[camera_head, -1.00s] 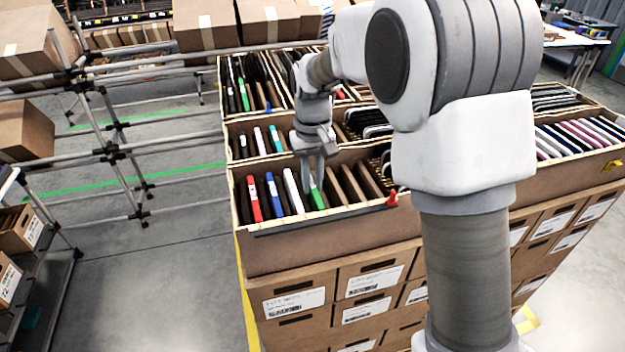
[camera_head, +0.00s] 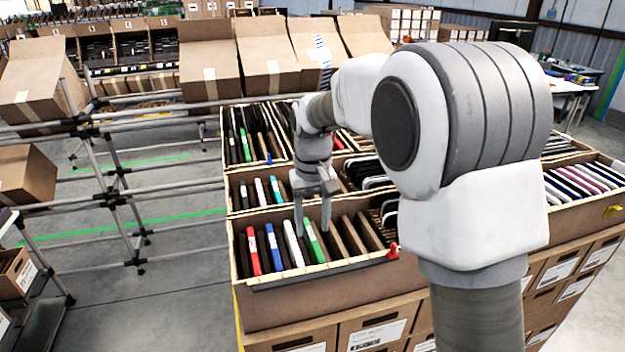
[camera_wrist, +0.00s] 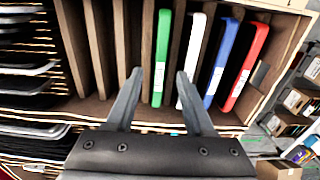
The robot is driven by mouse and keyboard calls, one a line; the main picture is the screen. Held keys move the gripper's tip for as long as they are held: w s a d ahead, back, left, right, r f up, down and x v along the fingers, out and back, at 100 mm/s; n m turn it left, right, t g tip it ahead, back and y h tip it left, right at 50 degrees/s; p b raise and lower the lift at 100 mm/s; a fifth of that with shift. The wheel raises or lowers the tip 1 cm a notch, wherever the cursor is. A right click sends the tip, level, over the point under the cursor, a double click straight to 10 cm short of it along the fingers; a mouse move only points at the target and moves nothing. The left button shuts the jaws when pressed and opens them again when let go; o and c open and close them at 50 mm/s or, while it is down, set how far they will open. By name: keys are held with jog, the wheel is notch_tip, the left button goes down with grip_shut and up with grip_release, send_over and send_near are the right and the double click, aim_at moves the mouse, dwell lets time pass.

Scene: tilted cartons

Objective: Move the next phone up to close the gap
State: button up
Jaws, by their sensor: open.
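A cardboard carton with dividers (camera_head: 345,268) holds a row of upright, slightly tilted phones. From left in the head view they are a red phone (camera_head: 253,252), a blue phone (camera_head: 273,247), a white phone (camera_head: 293,244) and a green phone (camera_head: 315,244). My gripper (camera_head: 312,230) is open above the row. In the wrist view its two fingertips (camera_wrist: 158,74) are on either side of the green phone (camera_wrist: 161,55), with the white phone (camera_wrist: 191,62) just beyond the right fingertip. I cannot tell whether the fingers touch the green phone.
Brown dividers (camera_head: 355,235) with no coloured phones between them stand right of the green phone. A red clip (camera_head: 393,251) sits on the carton's front right. More cartons of phones lie behind and to the right (camera_head: 585,182). A pipe rack (camera_head: 105,190) stands at the left.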

notch_tip(320, 180, up, 14)
jog(key=shift+r+p, duration=0.15)
jog(key=shift+p, duration=0.25)
jog(key=shift+r, duration=0.15)
notch_tip(320, 180, up, 7)
jog(key=p, duration=0.7)
jog(key=s+d+f+m+t+b, duration=0.1)
jog(key=s+d+t, duration=0.1)
jog(key=s+d, duration=0.55)
jog(key=s+d+f+m+t+b, duration=0.15)
jog(key=s+d, duration=0.25)
jog(key=s, duration=0.7)
jog(key=s+d+f+t, duration=0.2)
jog(key=s+f, duration=0.3)
jog(key=s, duration=0.1)
jog(key=shift+s+d+m, duration=0.25)
jog(key=shift+d+m, duration=0.1)
jog(key=shift+d, duration=0.05)
